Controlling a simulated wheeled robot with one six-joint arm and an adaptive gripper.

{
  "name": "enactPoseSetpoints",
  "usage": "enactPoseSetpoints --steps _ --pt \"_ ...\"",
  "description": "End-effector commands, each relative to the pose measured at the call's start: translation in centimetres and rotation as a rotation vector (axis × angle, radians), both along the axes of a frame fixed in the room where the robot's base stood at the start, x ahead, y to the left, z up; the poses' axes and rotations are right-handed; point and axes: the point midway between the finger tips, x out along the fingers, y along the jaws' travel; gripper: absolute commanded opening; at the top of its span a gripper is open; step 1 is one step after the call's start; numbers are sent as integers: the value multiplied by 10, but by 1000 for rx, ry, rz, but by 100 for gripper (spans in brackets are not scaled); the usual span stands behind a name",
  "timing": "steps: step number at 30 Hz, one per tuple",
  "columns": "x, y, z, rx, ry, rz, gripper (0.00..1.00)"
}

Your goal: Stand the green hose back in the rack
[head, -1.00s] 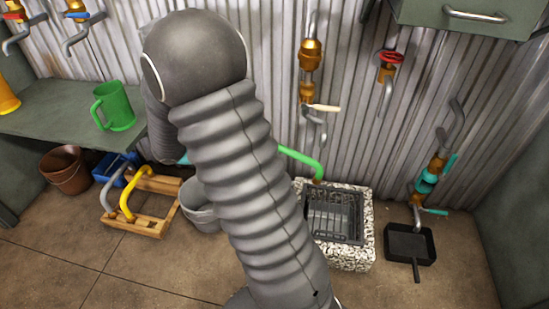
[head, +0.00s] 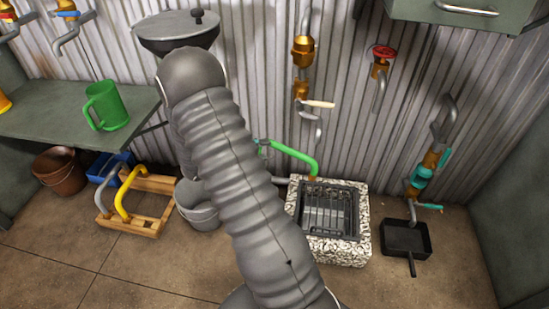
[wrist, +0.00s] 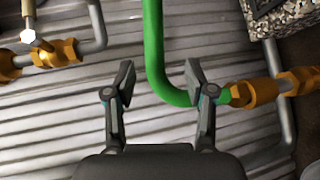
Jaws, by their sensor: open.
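The green hose (head: 290,152) is a bent tube behind the stone-rimmed basin in the head view. In the wrist view the green hose (wrist: 153,45) runs down and bends right to a brass fitting (wrist: 255,93). My gripper (wrist: 158,78) is open, with one finger on each side of the hose in the picture; I cannot tell if they touch it. In the head view my arm hides most of the gripper. The wooden rack (head: 150,228) stands on the floor at the left, holding a yellow hose (head: 122,200) and a grey hose (head: 108,190).
A grey bucket (head: 200,212) stands right of the rack. The basin (head: 340,250) has a dark grate. A black pan (head: 405,238) lies right of it. A shelf (head: 50,130) with a green mug (head: 106,106) is at left. Floor in front of the rack is clear.

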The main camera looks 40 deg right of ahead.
Motion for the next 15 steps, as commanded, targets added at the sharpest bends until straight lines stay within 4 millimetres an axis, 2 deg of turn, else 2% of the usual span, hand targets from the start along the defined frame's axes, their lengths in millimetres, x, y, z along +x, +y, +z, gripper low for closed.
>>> enactPoseSetpoints --steps 8,15 --pt "-5 -19 -2 0 1 -3 55" --pt "-14 -51 -6 1 2 -4 55"
